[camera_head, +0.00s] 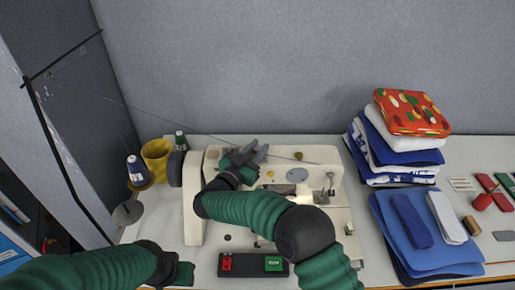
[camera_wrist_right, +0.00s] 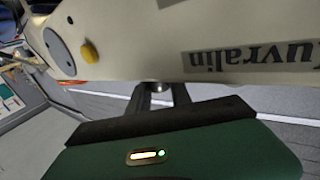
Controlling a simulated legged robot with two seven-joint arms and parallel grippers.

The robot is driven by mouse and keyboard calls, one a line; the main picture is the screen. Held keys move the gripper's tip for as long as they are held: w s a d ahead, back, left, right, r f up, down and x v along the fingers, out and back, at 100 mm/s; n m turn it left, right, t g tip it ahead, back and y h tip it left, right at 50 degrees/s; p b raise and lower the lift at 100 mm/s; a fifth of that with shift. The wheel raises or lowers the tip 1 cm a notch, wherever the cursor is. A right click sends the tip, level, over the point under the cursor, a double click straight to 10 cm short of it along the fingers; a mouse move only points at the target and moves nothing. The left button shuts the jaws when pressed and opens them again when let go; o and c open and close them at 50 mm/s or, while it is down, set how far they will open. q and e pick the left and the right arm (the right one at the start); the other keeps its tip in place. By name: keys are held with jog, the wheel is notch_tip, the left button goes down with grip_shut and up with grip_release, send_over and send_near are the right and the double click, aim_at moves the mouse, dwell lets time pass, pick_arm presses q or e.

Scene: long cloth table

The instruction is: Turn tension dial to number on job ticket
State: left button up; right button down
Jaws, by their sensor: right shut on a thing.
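The cream sewing machine (camera_head: 318,155) stands on the long table. My right gripper (camera_head: 261,154) reaches over the machine's upper body. In the right wrist view its two dark fingers (camera_wrist_right: 161,96) are shut on a small metallic round part (camera_wrist_right: 181,93) at the machine's edge, likely the tension dial. Its number marks do not show. My left gripper (camera_head: 181,274) is low at the table's front edge, left of the switch box; its fingers cannot be made out. No job ticket can be read in either view.
A red and green switch box (camera_head: 252,264) sits in front of the machine. A yellow cup (camera_head: 157,160) and thread spools (camera_head: 137,170) stand to the left. Folded cloth stacks (camera_head: 402,150) stand to the right, with small tools and a pale card (camera_head: 462,184) beyond.

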jog(key=shift+r+m+h, duration=0.15)
jog(key=shift+m+h, duration=0.15)
jog(key=shift+h, duration=0.1)
jog(key=c, duration=1.6)
grip_release()
jog(key=o, duration=0.4)
jog(key=shift+w, duration=0.15)
jog(key=shift+o, duration=0.2)
jog(key=shift+a, duration=0.1)
